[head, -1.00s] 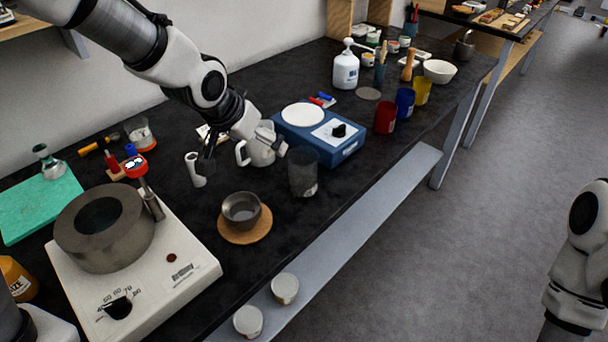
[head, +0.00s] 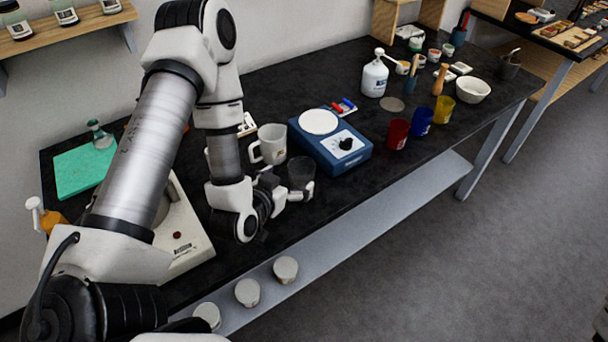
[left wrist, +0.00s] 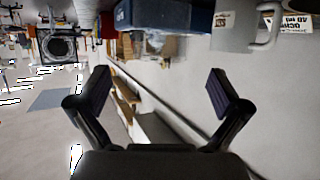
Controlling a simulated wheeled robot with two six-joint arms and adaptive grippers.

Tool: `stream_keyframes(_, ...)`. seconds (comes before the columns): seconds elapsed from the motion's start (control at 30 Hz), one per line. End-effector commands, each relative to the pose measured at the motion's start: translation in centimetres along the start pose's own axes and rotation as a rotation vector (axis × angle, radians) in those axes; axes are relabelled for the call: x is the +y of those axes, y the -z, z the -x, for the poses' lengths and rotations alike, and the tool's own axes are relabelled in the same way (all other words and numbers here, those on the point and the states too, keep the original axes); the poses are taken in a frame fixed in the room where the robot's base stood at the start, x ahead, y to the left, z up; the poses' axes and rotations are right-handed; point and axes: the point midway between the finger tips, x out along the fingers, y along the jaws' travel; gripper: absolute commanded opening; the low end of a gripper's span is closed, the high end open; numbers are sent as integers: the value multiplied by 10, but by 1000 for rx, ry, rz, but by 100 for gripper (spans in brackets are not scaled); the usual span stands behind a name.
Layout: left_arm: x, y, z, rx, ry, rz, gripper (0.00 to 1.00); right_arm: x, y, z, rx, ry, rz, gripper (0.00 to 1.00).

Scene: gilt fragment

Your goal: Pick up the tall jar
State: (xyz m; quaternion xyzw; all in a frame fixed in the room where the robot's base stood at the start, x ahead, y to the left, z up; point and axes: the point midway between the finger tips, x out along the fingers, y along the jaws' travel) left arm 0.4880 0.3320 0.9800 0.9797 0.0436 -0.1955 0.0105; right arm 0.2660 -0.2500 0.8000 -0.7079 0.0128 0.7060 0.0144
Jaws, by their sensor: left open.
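A tall, dark see-through glass jar (head: 301,171) stands upright on the black bench, in front of the blue device; I take it as the tall jar. In the left wrist view, a blurred clear shape that looks like this jar (left wrist: 165,46) lies beyond the fingertips, between them in the picture. My left gripper (head: 290,191) is low at the bench's front side, close to the jar and partly covering its lower part. Its fingers (left wrist: 158,92) are spread with nothing between them. Whether it touches the jar I cannot tell. My right gripper is out of view.
A blue device (head: 345,158) with a white round plate stands behind the jar. A light mug (head: 271,143) is just left of it. Red (head: 397,134), blue (head: 422,121) and yellow (head: 442,109) cups stand to the right. Lidded pots (head: 285,269) sit on the lower shelf.

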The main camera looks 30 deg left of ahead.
Motion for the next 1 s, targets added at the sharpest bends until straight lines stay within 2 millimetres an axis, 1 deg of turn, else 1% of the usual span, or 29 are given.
stream_keyframes(0.03,0,0,-8,5,-1,-2,100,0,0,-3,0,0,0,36)
stream_keyframes(0.07,0,1,-12,5,-1,-1,100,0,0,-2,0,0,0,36)
stream_keyframes(0.17,-2,6,-24,5,-2,-2,100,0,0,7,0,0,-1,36)
stream_keyframes(0.27,-5,10,-42,4,-2,-2,100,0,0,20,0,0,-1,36)
stream_keyframes(0.3,-5,9,-50,5,-2,-3,100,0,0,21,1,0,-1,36)
stream_keyframes(0.4,-5,6,-63,4,-2,-2,100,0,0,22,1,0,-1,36)
stream_keyframes(0.5,-5,5,-67,4,-1,1,100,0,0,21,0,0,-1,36)
stream_keyframes(0.63,-5,5,-67,4,-2,1,100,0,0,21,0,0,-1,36)
stream_keyframes(0.67,-5,5,-67,4,-2,1,89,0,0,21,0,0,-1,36)
stream_keyframes(0.7,-5,5,-67,4,-2,1,75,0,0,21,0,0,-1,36)
stream_keyframes(0.77,-5,5,-67,4,-2,1,54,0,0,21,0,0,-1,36)
stream_keyframes(0.8,-5,5,-66,4,-2,1,40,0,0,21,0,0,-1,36)
stream_keyframes(0.83,-5,5,-66,4,-2,1,29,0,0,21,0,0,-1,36)
stream_keyframes(0.87,-5,5,-66,4,-2,1,21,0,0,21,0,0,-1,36)
stream_keyframes(1.0,-5,5,-66,3,-2,1,20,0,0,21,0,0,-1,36)
